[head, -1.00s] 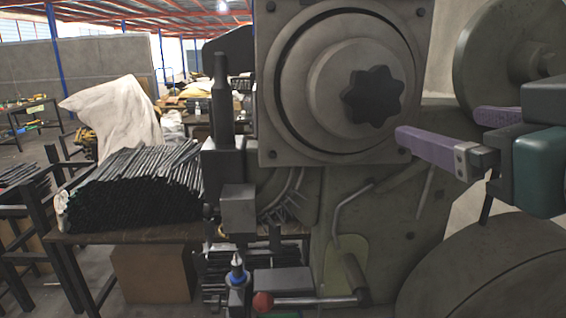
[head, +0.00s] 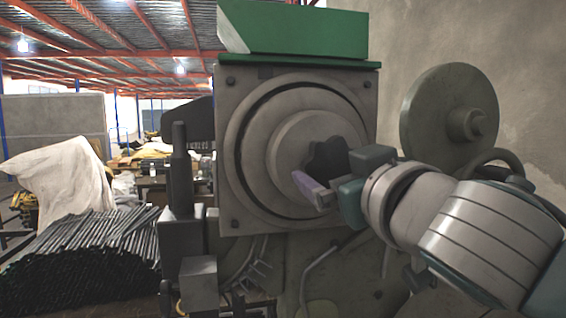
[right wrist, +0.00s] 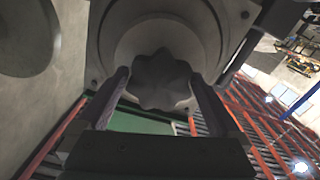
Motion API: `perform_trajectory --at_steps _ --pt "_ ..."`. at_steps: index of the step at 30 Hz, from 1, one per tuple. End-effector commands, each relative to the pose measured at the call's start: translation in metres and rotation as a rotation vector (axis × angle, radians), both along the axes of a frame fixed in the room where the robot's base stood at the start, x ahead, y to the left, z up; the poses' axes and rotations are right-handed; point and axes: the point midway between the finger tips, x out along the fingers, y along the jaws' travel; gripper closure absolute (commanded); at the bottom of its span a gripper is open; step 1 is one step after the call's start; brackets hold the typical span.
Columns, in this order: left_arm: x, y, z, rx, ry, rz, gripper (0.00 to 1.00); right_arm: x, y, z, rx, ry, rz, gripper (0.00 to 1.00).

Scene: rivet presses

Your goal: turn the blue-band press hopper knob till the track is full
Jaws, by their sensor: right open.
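The hopper knob (head: 329,157) is dark and lobed, at the centre of the round hopper face (head: 290,140) on the press. It also shows in the right wrist view (right wrist: 160,80). My right gripper (right wrist: 160,77) is open, with one purple finger on each side of the knob. In the head view one purple finger (head: 311,189) shows at the knob's lower left; the other is hidden. I cannot tell whether the fingers touch the knob. The track and any blue band are not clearly visible now. My left gripper is not in view.
A green box-like top (head: 305,28) sits above the hopper face. A large grey wheel (head: 450,110) stands at the right. A dark upright post (head: 181,165) rises left of the hopper. Black rods (head: 85,255) are stacked at the lower left.

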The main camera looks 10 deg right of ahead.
Motion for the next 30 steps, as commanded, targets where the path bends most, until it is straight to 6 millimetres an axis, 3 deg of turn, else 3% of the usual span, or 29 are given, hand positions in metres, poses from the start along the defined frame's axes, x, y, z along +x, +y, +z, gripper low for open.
perform_trajectory --at_steps 9,27,30 --pt "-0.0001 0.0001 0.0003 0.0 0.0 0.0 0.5 0.0023 0.0003 0.0 0.0 -0.001 0.0 0.0" --pt "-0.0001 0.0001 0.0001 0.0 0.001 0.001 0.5 0.002 0.0002 -0.0001 0.0 0.0 0.0 0.68" --pt "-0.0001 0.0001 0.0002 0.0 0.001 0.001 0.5 0.002 0.0001 -0.0001 -0.002 0.0 0.0 0.69"
